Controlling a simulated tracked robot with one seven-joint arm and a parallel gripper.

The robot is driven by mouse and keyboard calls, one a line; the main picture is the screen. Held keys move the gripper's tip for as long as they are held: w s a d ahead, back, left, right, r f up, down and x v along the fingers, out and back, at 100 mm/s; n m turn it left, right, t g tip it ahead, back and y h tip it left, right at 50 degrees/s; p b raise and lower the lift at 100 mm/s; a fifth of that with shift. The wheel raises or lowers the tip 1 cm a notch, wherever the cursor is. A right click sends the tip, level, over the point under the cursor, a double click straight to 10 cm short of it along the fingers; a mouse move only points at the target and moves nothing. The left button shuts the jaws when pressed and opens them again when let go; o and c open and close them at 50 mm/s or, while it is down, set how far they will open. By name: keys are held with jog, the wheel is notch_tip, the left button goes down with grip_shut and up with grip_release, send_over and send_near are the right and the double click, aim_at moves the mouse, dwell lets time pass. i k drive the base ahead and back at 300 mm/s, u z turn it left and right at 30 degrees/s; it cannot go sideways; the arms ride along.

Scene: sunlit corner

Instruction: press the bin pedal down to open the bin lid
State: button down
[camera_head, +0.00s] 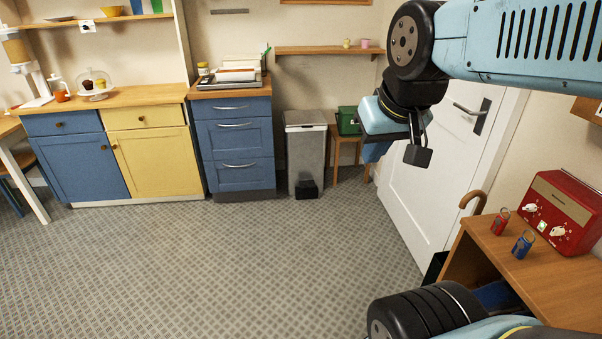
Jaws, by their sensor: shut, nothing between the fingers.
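The bin (306,150) is a tall grey box standing against the back wall, right of the blue drawer unit. Its lid (305,119) looks closed. The black pedal (307,189) sticks out at the bin's foot, just above the floor. My gripper (418,154) hangs from my blue arm at the upper right, in front of the white door. It is shut and empty. In the picture it is right of the bin and higher than the pedal, apart from both.
A small wooden stool (343,137) with a green box (348,120) stands right of the bin. Blue drawers (235,145) stand left of it. The patterned floor (230,265) before the bin is clear. A wooden table (545,283) with a red radio-like box (565,212) is at right.

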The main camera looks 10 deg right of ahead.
aim_at(306, 183)
jog(key=u, duration=0.05)
jog(key=i, duration=2.05)
jog(key=z, duration=0.9)
jog(key=i, duration=1.15)
jog(key=u, duration=0.1)
